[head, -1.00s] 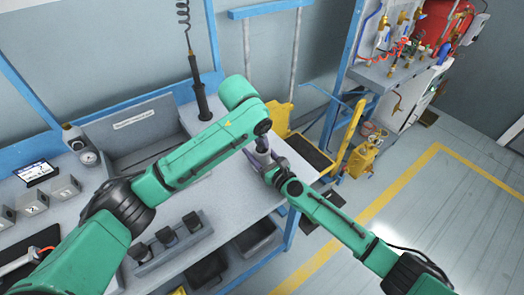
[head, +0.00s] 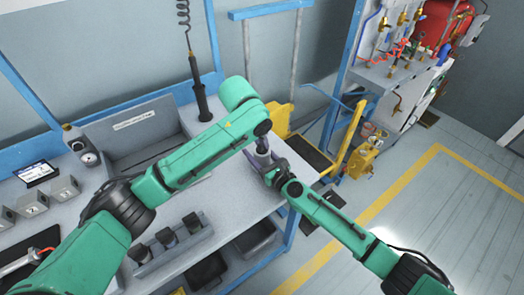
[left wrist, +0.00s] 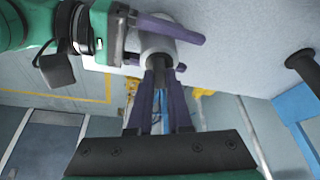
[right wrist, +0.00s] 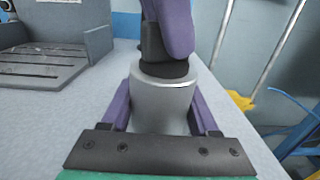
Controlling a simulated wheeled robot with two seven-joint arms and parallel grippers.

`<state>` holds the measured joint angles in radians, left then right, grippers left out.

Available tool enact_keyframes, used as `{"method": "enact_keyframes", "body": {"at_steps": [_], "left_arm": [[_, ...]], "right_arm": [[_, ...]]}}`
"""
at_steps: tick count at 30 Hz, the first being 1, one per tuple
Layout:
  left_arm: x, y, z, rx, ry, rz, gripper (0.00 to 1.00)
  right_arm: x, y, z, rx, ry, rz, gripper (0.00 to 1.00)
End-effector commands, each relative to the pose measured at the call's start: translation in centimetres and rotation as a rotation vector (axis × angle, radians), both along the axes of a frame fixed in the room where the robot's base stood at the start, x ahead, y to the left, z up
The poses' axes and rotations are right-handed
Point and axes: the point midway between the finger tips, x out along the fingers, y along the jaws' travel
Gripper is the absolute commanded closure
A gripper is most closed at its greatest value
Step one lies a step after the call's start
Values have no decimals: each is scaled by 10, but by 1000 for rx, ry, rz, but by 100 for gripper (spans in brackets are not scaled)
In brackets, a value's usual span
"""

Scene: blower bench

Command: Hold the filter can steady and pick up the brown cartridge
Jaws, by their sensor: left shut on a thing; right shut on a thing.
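The filter can, a light grey cylinder (right wrist: 160,100), stands upright on the bench between the purple fingers of my right gripper (right wrist: 161,108), which is shut on it. The cartridge looks dark grey-brown (right wrist: 152,45) and rises from the can's top in the right wrist view. My left gripper (left wrist: 160,78) comes from above and is shut on the cartridge (left wrist: 158,92). The left wrist view shows the can's pale rim (left wrist: 148,28) beyond the fingertips. How deep the cartridge sits in the can is hidden. In the head view the grippers mostly cover both.
The bench top (head: 232,200) has free room around the can. A rack with dark cups (head: 167,237) is at its front edge, with several grey blocks (head: 63,188) and a labelled tray (head: 133,125) to the left. A yellow cart (head: 280,120) stands beyond the bench.

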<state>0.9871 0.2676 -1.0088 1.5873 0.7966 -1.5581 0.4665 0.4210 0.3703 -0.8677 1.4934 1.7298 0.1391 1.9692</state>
Motion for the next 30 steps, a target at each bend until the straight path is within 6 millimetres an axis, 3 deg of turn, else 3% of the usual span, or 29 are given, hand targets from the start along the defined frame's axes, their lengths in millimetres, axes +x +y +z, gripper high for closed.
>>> {"method": "enact_keyframes", "body": {"at_steps": [6,15,18,26,27,29,30], "left_arm": [[0,0,10,0,-2,0,100],[0,-1,83,-1,-4,-2,100],[0,0,97,-1,-2,0,100],[0,0,100,1,1,0,100],[0,0,100,0,0,0,100],[0,0,100,0,0,0,100],[0,0,100,0,0,0,100]], "right_arm": [[0,-1,-1,-1,2,-2,100],[0,-1,-1,-1,2,-1,100],[0,-1,-1,-1,2,-1,100],[0,0,-1,-1,1,-1,100],[0,0,-1,-1,1,-1,28],[0,0,-1,-1,1,-1,5],[0,0,-1,-1,1,0,4]]}}
